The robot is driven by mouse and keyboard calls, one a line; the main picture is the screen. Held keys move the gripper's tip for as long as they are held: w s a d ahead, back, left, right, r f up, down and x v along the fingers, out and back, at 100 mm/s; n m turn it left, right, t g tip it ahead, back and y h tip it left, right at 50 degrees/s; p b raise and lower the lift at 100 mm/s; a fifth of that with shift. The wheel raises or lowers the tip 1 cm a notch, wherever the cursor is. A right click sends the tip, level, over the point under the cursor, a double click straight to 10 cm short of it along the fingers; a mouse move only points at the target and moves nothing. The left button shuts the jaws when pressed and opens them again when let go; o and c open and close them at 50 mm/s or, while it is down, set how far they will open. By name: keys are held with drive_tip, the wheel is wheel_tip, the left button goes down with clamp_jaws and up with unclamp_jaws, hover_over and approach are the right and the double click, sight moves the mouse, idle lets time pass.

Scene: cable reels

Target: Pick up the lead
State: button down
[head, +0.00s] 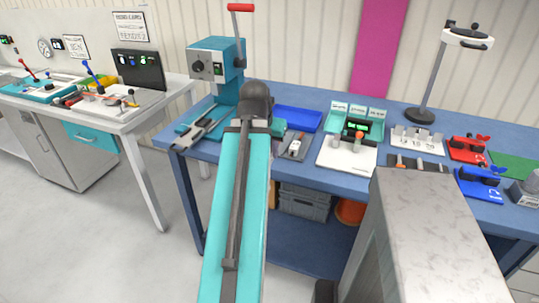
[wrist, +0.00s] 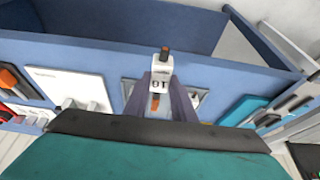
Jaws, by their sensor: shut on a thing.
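A small white block (wrist: 161,75) with a dark and orange end and black printed marks is between my gripper's fingers (wrist: 160,97) in the wrist view. I take it for the lead's end; no cable is seen. My gripper is shut on it, low over a grey plate (wrist: 130,88). In the head view the grey plate (head: 285,151) lies on the blue bench, with a small white piece (head: 295,146) on it. My arm hides most of the gripper there, so I cannot tell whether the block is clear of the plate.
A blue tray (head: 298,119) stands behind the plate. A teal machine with a red-handled lever (head: 212,68) is at left. A white panel with an orange knob (head: 347,155) and a lamp (head: 431,85) are at right. A grey bin (head: 304,204) sits below.

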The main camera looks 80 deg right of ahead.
drive_tip(key=shift+a+b, duration=1.05)
drive_tip(key=shift+b, duration=1)
drive_tip(key=shift+r, duration=0.1)
drive_tip(key=shift+w, duration=0.1)
